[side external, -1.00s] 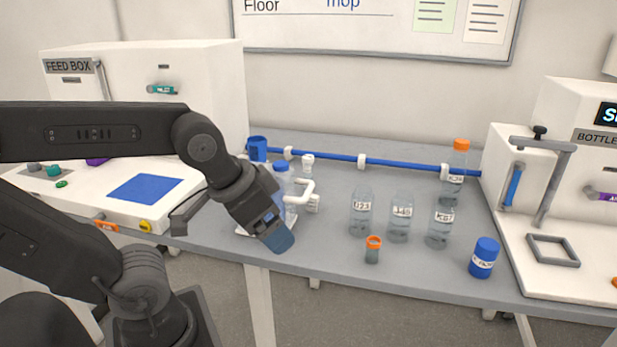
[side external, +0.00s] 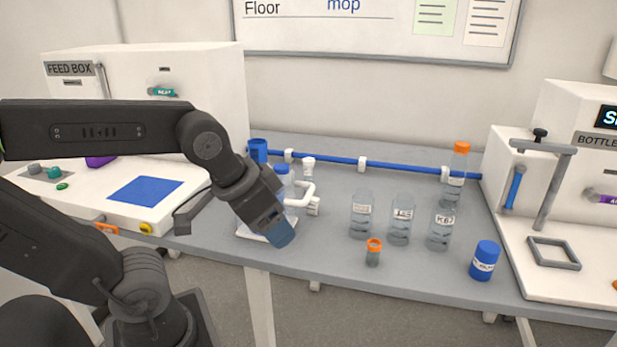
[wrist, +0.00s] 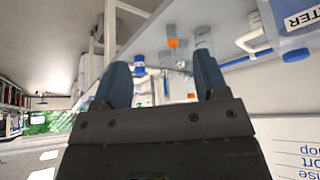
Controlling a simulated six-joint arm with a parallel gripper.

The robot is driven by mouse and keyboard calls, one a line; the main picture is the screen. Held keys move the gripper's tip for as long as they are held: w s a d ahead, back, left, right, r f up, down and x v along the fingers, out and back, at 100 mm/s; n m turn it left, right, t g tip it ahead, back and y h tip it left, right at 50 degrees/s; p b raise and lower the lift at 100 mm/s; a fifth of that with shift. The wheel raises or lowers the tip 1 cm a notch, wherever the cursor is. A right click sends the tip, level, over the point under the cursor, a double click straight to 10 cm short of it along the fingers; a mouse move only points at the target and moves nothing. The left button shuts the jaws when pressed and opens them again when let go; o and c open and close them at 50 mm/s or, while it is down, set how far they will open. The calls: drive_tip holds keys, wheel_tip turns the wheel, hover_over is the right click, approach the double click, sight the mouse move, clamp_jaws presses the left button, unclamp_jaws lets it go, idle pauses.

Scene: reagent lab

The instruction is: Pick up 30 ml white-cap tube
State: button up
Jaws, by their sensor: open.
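A small white-capped tube (side external: 308,168) stands upright at the middle-left of the bench, just behind a white looped handle that hides part of it. I cannot read its volume, and I cannot pick it out surely in the wrist view. My gripper (side external: 281,233) hangs above the bench's front edge, tilted down, nearer the camera and to the left of the tube, apart from it. In the wrist view my gripper (wrist: 163,75) has its two blue fingers spread with nothing held between them.
A blue-capped bottle (side external: 282,180) stands behind my gripper, left of the tube. Clear labelled bottles (side external: 401,220), an orange-capped vial (side external: 373,252) and a blue bottle (side external: 484,261) stand to the right. A blue rail (side external: 400,164) runs along the back. The feed box (side external: 150,85) is at left.

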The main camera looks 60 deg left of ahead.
drive_tip(key=w+a+r+n+y, duration=0.1)
drive_tip(key=w+a+r+n, duration=0.35)
drive_tip(key=w, duration=0.35)
drive_tip(key=n+g+y, duration=0.3)
drive_tip(key=n+g, duration=0.1)
drive_tip(key=n, duration=0.6)
hover_over(309, 160)
drive_tip(key=s+d, duration=0.1)
drive_tip(key=d, duration=0.2)
wheel_tip(309, 160, down, 5)
drive_tip(key=x, duration=0.7)
drive_tip(key=shift+a+f, duration=0.15)
drive_tip(key=shift+x, duration=2.75)
drive_tip(key=shift+s+f, duration=0.1)
drive_tip(key=shift+s, duration=0.05)
drive_tip(key=c, duration=1)
